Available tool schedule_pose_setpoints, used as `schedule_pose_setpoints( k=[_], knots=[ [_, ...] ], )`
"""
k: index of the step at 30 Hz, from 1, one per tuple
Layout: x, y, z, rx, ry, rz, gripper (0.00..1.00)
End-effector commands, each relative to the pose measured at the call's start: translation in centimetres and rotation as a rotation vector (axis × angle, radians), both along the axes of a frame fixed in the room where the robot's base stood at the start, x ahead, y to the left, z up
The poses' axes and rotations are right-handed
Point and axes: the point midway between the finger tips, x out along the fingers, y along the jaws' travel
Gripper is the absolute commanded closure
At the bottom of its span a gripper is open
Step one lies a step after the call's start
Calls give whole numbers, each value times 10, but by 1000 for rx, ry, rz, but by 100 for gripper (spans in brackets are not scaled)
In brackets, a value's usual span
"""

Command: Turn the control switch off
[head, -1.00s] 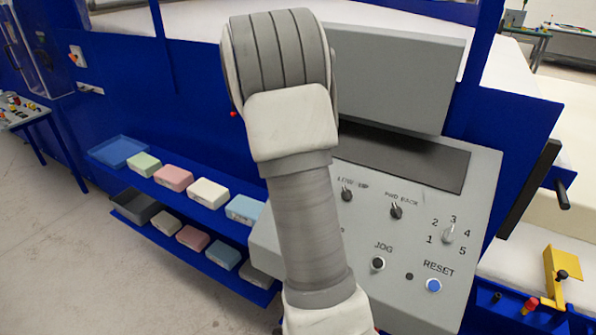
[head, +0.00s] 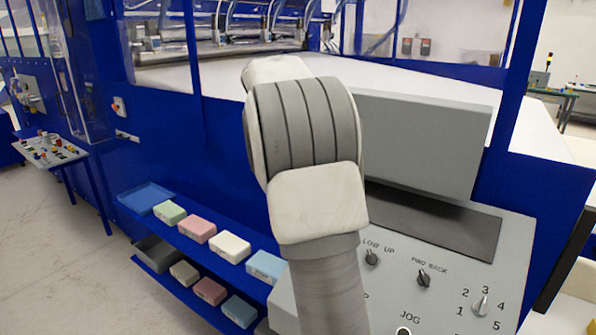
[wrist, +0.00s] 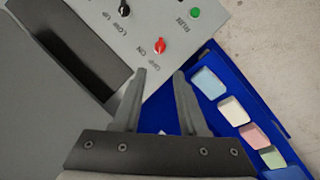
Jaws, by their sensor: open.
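The grey control panel (head: 450,266) is in the head view, partly covered by my arm. In the wrist view a red switch (wrist: 160,45) sits on the panel (wrist: 215,18), with upside-down OFF and ON lettering beside it. Which way it points is too small to tell surely. My gripper (wrist: 160,71) is open and empty, its fingertips just below the red switch in the wrist picture. I cannot tell the height between them and it. The gripper and the red switch are hidden in the head view.
A green RUN button (wrist: 194,13) and a black LOW/UP switch (wrist: 124,7) are near the red switch. The head view shows a FWD/BACK switch (head: 423,277) and a numbered dial (head: 480,303). Blue shelves with foam blocks (head: 230,246) stand left of the panel.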

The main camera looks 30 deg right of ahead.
Motion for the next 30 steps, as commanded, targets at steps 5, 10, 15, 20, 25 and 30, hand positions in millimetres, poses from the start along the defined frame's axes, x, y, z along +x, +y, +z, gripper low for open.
schedule_pose_setpoints(
  k=[5,10,15,20,25,30],
  knots=[
    [4,5,16,0,-1,1,58],
    [4,6,19,1,1,1,58],
    [4,6,19,1,1,1,58],
    [4,6,19,1,1,1,58],
    [2,8,20,2,-4,5,58],
    [-12,27,30,31,-53,56,58]
  ],
)
